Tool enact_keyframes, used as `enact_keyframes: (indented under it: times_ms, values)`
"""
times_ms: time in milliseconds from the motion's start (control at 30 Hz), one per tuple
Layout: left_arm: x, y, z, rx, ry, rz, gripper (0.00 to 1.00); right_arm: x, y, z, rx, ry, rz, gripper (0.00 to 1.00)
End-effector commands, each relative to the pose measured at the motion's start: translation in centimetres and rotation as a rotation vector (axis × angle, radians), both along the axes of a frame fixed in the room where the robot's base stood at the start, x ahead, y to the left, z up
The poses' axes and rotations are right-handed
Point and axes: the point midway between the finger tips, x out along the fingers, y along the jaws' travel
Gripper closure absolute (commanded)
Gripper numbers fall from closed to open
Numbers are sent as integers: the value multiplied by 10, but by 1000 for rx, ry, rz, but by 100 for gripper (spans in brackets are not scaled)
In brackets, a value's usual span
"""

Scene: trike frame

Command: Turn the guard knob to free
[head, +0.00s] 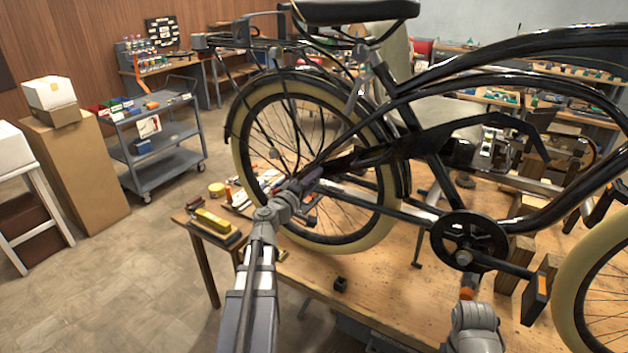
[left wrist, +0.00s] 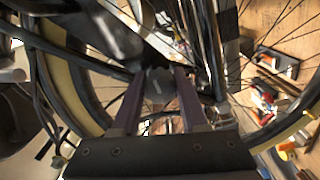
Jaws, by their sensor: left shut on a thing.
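The black trike frame (head: 425,95) with cream-tyred wheels stands on the wooden workbench. My left gripper (head: 314,183) reaches in from the lower left beside the rear wheel (head: 243,150), near the chain stay. In the left wrist view, its two dark purple fingers (left wrist: 160,82) close on a small dark grey knob (left wrist: 159,77), apparently the guard knob. The fingers touch its two sides. The knob's turn position cannot be read, and in the head view the gripper hides it.
The crank and chainring (head: 468,240) and a pedal (head: 537,298) stick out at the right. Wheel spokes and frame tubes crowd the left gripper. A grey cart (head: 155,137) stands behind on the floor.

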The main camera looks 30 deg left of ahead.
Motion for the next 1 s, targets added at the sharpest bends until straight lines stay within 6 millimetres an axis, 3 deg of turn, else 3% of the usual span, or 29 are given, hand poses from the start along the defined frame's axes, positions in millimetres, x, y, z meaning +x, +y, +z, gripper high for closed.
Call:
enact_keyframes:
  times_ms: [100, 133, 367, 667, 1000]
  values:
    - [-1, -1, -1, 5, 3, -2, 100, 0, 0, 0, 0, 0, 0, 50]
    - [-1, -1, -1, 5, 3, -2, 54, 0, 0, 0, 0, 0, 0, 50]
    - [0, -1, -1, 3, 2, -2, 28, 0, 0, 0, 0, 0, 0, 50]
    - [-3, -1, 0, 1, 1, -1, 26, 0, 0, 0, 0, 0, 0, 50]
    - [-55, -2, -1, 2, 1, 1, 26, 0, 0, 0, 0, 0, 0, 50]
